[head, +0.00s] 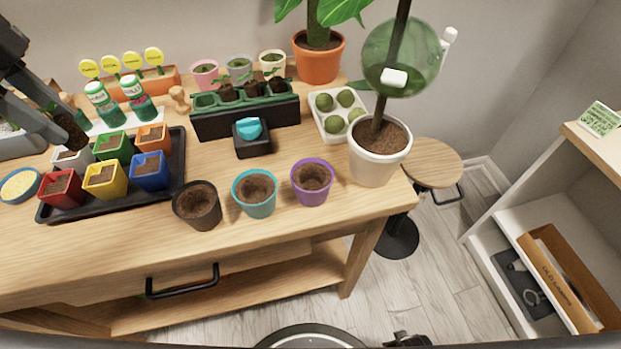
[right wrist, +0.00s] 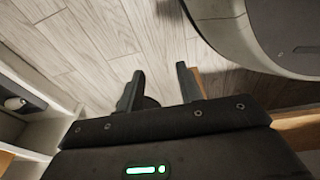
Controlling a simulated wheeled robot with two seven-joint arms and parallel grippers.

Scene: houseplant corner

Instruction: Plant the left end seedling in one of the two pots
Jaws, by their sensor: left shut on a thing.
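My left gripper (head: 62,122) is at the far left of the head view, above the coloured square pots. It is shut on a dark brown soil plug (head: 73,135); no leaves on the plug can be made out. The green seedling tray (head: 290,101) sits in a black box; its left end cell looks empty, and soil plugs with small leaves stand in cells further right. A teal pot (head: 240,208) and a purple pot (head: 299,196) stand at the table's front, each with hollowed soil. My right gripper (right wrist: 158,88) is open and empty over the floor.
A dark pot (head: 197,222) of soil stands left of the teal pot. A black tray (head: 178,170) of coloured square pots lies left. A white pot (head: 372,169) with a tall stem and a green watering globe (head: 392,58) stands right. A black stand with a teal item (head: 249,128) lies behind.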

